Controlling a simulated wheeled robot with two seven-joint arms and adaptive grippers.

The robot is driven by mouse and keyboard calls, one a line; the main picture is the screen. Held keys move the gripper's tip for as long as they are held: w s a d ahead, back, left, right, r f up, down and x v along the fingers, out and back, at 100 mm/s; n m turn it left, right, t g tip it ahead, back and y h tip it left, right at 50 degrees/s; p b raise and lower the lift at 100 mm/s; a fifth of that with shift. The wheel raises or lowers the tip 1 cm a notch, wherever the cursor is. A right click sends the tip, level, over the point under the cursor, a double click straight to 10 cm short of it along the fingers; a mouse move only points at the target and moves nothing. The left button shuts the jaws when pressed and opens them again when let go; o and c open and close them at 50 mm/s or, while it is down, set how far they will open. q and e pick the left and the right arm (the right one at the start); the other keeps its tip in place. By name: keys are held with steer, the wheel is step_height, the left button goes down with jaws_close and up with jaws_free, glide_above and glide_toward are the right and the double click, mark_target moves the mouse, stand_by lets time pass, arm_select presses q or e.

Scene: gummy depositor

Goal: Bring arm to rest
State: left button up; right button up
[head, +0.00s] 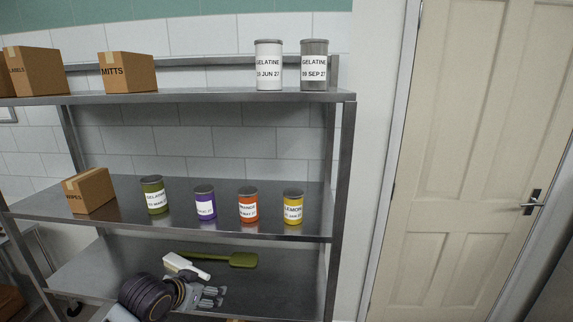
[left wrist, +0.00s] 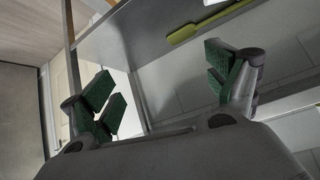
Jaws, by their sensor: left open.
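My left gripper (head: 213,296) is low in the head view, in front of the bottom shelf, with its arm coming in from the lower left. In the left wrist view its two green-padded fingers (left wrist: 160,84) stand wide apart with nothing between them. It appears apart from the shelf and the tools there. My right arm and gripper do not show.
The metal rack's bottom shelf (head: 268,285) holds a green spatula (head: 232,259) and a white tool (head: 184,266). The middle shelf carries several labelled tins, including a yellow one (head: 293,207), and a box (head: 89,191). A closed door (head: 465,150) stands right.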

arm_select(q)
steer(key=s+f+n+g+y, duration=0.1)
steer(key=s+f+g, duration=0.1)
steer(key=s+f, duration=0.45)
steer(key=s+f+g, duration=0.1)
steer(key=s+f, duration=0.2)
steer(key=s, duration=0.6)
steer(key=s+f+n+g+y, duration=0.1)
steer(key=s+f+g, duration=0.1)
steer(key=s+f, duration=0.45)
steer(key=s+f+g, duration=0.1)
steer(key=s+f, duration=0.1)
steer(key=f, duration=1.4)
steer(key=s+f+g, duration=0.1)
steer(key=s+f, duration=0.1)
steer(key=f, duration=1.4)
steer(key=s+a+f, duration=0.3)
steer(key=s+f, duration=1.6)
steer(key=s, duration=0.3)
steer(key=shift+a+g, duration=0.2)
steer(key=shift+g, duration=0.2)
steer(key=shift+s, duration=0.1)
